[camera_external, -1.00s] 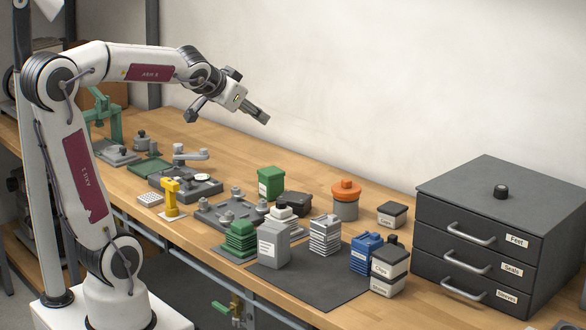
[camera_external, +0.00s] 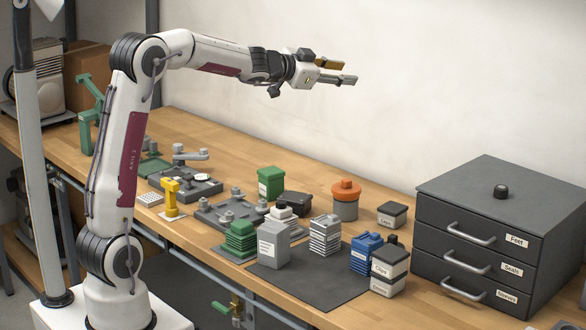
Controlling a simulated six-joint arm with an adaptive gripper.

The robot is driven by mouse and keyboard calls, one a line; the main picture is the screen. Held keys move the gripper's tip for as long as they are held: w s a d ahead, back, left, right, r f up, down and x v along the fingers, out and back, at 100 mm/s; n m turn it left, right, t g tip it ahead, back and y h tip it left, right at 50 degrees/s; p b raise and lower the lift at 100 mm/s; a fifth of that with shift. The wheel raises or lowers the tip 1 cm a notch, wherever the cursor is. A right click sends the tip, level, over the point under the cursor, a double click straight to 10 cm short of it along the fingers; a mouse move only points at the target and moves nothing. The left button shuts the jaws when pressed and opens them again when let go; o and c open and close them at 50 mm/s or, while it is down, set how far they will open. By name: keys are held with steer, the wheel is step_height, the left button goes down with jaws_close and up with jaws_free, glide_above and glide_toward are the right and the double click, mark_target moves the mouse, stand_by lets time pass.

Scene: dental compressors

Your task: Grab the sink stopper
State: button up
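I cannot pick out a sink stopper with certainty among the things on the workbench. My gripper (camera_external: 346,71) is high above the bench in front of the pale wall, pointing right. Its two fingers are apart with nothing between them. A grey pot with an orange lid (camera_external: 346,189) stands on the bench below and slightly right of it. A dark low container (camera_external: 298,204) and a green bin (camera_external: 271,183) stand left of that pot. My arm hides part of the bench's left end.
Grey, green, white and blue stacked boxes, such as the grey box (camera_external: 273,246), crowd a dark mat (camera_external: 315,287). A drawer cabinet (camera_external: 480,205) fills the right end. A yellow fixture (camera_external: 171,197) and grey fixture plate (camera_external: 218,213) stand left. Bare wood shows along the back.

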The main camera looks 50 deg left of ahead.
steer(key=w+d+f+m+g+h, duration=0.1)
steer(key=w+d+f+m+h, duration=0.25)
steer(key=w+f, duration=0.2)
steer(key=m+g+h, duration=0.6)
steer(key=g+h, duration=0.1)
steer(key=g, duration=0.5)
glide_toward(392, 238)
steer(key=shift+w+a+f, duration=0.25)
steer(key=shift+w+f, duration=0.5)
steer(key=shift+f, duration=0.1)
steer(key=shift+x, duration=1.3)
steer(key=shift+d, duration=0.2)
